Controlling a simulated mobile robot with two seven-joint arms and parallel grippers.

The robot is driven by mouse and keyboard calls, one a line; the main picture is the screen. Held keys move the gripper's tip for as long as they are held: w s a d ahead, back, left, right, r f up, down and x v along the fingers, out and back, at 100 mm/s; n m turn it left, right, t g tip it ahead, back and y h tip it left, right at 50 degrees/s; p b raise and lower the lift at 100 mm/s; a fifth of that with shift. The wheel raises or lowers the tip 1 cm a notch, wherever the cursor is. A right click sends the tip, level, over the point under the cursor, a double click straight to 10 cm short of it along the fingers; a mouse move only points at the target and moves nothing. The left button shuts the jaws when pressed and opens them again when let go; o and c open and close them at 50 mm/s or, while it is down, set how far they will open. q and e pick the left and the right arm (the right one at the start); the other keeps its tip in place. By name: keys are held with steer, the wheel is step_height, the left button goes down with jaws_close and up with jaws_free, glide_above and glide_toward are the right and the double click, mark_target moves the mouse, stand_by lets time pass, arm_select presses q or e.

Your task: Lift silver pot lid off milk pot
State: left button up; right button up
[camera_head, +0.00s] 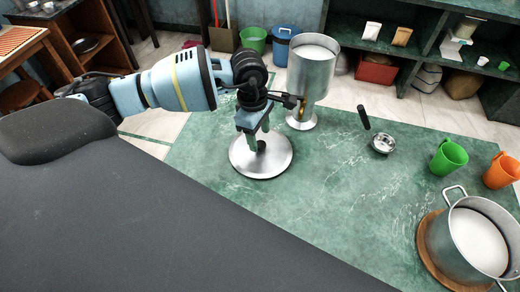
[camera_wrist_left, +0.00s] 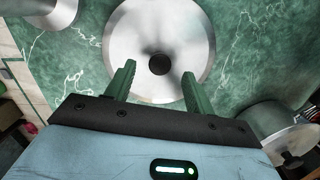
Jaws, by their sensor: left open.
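The silver pot lid (camera_head: 240,160) is a round metal disc with a black knob (camera_wrist_left: 160,64). It appears to lie flat on the green marbled counter, with no pot wall visible under it. My left gripper (camera_head: 260,138) points down over the lid. In the left wrist view its two green fingers (camera_wrist_left: 157,82) are open and spread, with the knob ahead between them. Nothing is held. A silver two-handled pot (camera_head: 449,250) of white milk stands uncovered on a round wooden board at the lower right. My right gripper is not in view.
A tall silver milk container (camera_head: 314,75) with a tap stands just behind and right of my left gripper. A small metal dipper (camera_head: 383,144), a green mug (camera_head: 448,157) and an orange mug (camera_head: 501,172) are further right. The counter (camera_head: 340,200) between is clear.

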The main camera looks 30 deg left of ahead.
mark_target(261, 148)
arm_select(q)
steer(key=shift+d+f, duration=0.15)
steer(key=shift+f, duration=1.25)
steer(key=shift+c, duration=0.2)
jaws_close()
steer(key=shift+r, duration=0.1)
